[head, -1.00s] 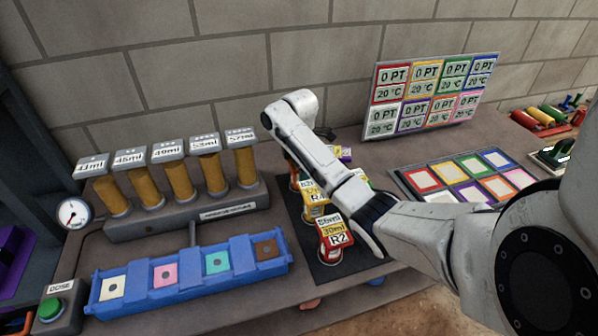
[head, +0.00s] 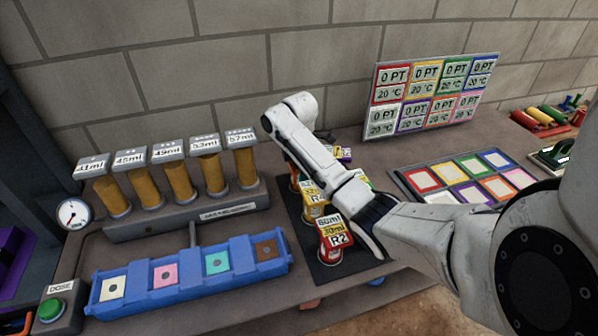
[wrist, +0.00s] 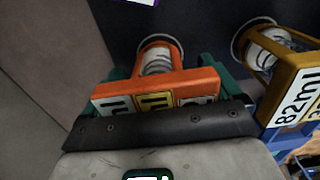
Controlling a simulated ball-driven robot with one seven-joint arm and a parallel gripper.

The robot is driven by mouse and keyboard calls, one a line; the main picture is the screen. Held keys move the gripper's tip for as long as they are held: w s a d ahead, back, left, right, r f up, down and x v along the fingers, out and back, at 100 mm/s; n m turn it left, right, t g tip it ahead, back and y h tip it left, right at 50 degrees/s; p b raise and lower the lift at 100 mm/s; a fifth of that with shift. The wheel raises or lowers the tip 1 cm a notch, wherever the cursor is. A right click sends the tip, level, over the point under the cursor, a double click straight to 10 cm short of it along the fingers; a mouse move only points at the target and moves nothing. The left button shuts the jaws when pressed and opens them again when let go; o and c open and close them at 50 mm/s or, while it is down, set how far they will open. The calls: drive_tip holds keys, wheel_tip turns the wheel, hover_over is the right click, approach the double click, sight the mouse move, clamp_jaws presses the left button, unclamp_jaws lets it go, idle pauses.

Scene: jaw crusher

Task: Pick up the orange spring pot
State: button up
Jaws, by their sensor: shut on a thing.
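The orange spring pot (wrist: 190,82) is in the middle of the wrist view, with number labels on its face and a coil spring inside its round clear end. My gripper (wrist: 163,68) is shut on it, with a green finger along each side. The pot's round end is still close to the dark mat (wrist: 205,22), and I cannot tell whether it touches. In the head view my arm hides the gripper and most of the held pot.
A yellow pot (wrist: 290,85) stands close on the right in the wrist view. In the head view a red R2 pot (head: 335,240) stands at the mat's front. A blue tray (head: 190,277) and a row of amber cylinders (head: 178,182) are left. A colour-square board (head: 420,182) lies right.

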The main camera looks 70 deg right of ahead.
drive_tip(key=shift+r, duration=0.55)
wheel_tip(320, 180, up, 8)
drive_tip(key=p, duration=0.3)
drive_tip(key=shift+f, duration=0.25)
drive_tip(key=shift+r+p, duration=0.75)
drive_tip(key=shift+p, duration=0.1)
